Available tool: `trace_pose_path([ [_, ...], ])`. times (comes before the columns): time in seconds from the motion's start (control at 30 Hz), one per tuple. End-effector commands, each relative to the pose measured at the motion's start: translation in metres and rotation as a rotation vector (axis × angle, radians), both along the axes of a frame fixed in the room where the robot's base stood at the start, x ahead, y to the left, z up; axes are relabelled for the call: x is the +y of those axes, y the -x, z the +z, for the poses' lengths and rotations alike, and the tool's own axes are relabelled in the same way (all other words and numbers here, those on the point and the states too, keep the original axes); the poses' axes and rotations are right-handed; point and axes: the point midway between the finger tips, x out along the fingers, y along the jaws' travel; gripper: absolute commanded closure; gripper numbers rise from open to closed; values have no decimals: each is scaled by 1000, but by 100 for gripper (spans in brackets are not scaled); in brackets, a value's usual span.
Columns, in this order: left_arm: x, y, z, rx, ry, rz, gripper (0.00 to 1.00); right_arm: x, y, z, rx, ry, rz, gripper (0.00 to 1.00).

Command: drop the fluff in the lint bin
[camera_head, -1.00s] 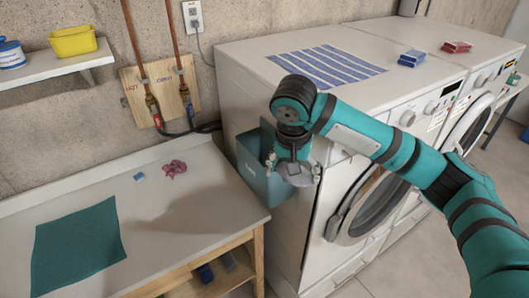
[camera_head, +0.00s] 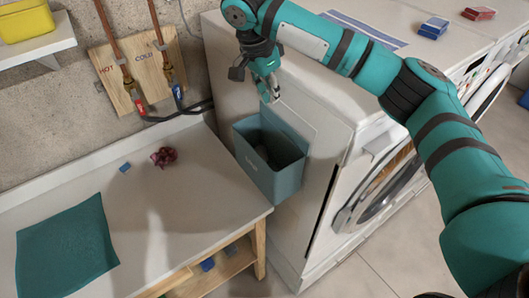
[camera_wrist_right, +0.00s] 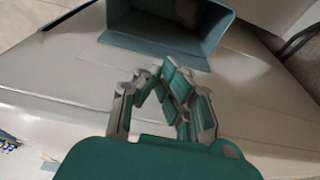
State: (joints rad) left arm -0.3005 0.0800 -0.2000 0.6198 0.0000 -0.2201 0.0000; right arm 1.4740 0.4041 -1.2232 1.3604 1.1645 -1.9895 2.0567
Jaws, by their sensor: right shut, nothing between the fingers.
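The lint bin (camera_head: 278,186) is a teal open box with a pale label, fixed to the side of the near white machine. In the right wrist view the bin (camera_wrist_right: 150,48) is at the top, beyond the fingers. A small pale grey patch (camera_head: 262,152) shows inside it; it may be the fluff, but I cannot tell for sure. My right gripper (camera_head: 269,94) is shut and empty, above the bin's back edge and apart from it. It also shows in the right wrist view (camera_wrist_right: 160,76) with its fingertips together. My left gripper is not in view.
A pale counter (camera_head: 190,215) at left holds a dark red crumpled lump (camera_head: 164,157), a small blue block (camera_head: 125,167) and a teal cloth (camera_head: 68,250). Pipes and a wooden board (camera_head: 105,75) are on the wall. Blue and red boxes (camera_head: 434,27) stand on the machines.

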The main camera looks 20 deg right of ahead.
Motion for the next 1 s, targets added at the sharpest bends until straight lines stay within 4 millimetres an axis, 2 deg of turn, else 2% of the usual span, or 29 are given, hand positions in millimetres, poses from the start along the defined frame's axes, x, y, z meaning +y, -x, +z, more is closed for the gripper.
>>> trace_pose_path([
  [0.4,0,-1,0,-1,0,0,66,-1,0,-46,2,0,0,100],
  [0.83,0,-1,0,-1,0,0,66,-1,0,-53,1,-1,1,100],
  [1.0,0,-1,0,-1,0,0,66,0,0,-53,1,-1,1,78],
])
